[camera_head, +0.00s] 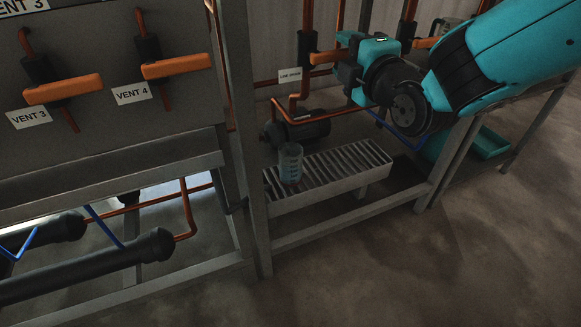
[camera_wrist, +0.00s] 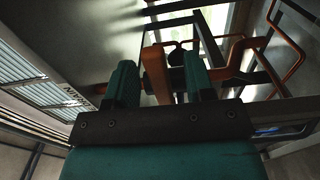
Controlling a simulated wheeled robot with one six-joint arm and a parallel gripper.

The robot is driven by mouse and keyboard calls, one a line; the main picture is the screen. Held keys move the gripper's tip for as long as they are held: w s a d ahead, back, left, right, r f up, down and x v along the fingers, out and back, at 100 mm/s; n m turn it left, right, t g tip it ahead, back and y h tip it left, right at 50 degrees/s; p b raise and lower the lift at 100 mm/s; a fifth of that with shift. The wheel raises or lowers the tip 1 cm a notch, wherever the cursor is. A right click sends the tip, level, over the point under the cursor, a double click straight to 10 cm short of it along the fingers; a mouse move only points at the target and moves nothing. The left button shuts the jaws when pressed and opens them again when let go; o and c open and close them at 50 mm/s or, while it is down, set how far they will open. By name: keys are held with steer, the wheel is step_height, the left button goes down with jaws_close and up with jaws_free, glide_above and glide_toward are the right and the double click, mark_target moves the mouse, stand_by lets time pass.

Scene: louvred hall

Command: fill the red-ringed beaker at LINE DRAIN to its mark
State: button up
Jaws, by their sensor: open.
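A clear beaker (camera_head: 290,164) stands upright on a slatted drain grate (camera_head: 345,165), below the LINE DRAIN label (camera_head: 290,76). I cannot make out its red ring, its mark or how full it is. An orange valve handle (camera_head: 326,57) is at the pipe right of the label. My gripper (camera_head: 350,58) is at this handle, above and right of the beaker. In the wrist view my gripper (camera_wrist: 160,66) is open, its two teal fingers on either side of an orange bar (camera_wrist: 157,73), with gaps beside it. The outlet above the beaker is hard to make out.
VENT 3 (camera_head: 29,117) and VENT 4 (camera_head: 131,93) labels, with orange handles, are on a panel at left. A grey frame post (camera_head: 240,130) stands between panel and grate. Open floor (camera_head: 400,270) lies in front.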

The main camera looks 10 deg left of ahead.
steer(key=b+v, duration=0.2)
steer(key=v, duration=0.5)
stand_by(0.3)
